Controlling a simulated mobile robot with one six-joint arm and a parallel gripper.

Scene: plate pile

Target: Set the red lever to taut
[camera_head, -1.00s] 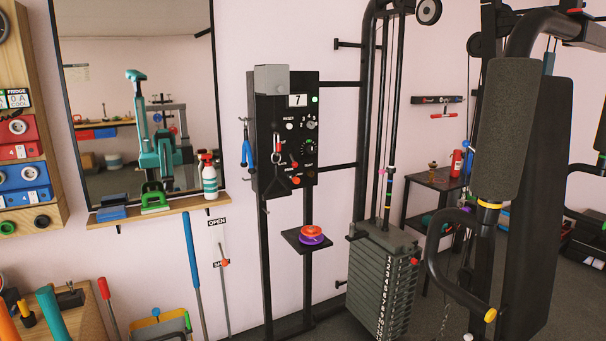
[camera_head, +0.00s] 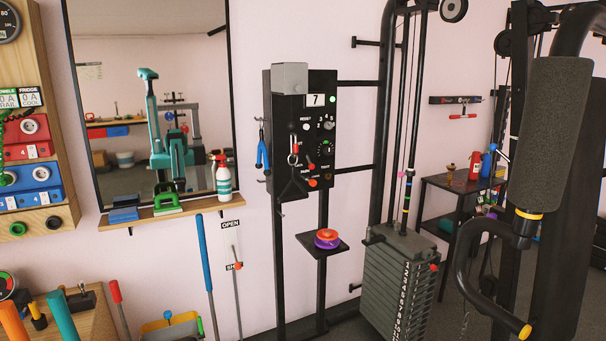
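A black control panel (camera_head: 283,120) stands on black posts left of the weight machine. Near its lower edge is a small lever with a red-orange knob (camera_head: 312,183). A second small red part (camera_head: 294,148) shows higher up, beside a hanging clip. The small lettering beside them is too fine to read surely, so I cannot tell which one is the lever with a taut setting, or how it is set. My gripper is not directly in view. A teal arm shows only as a reflection in the mirror (camera_head: 110,165).
The weight stack (camera_head: 396,295) stands right of the panel, with a padded machine arm (camera_head: 556,130) at far right. A small black shelf (camera_head: 322,250) below the panel holds red and purple discs (camera_head: 327,238). A wooden ledge (camera_head: 165,210) with a spray bottle (camera_head: 223,178) is left.

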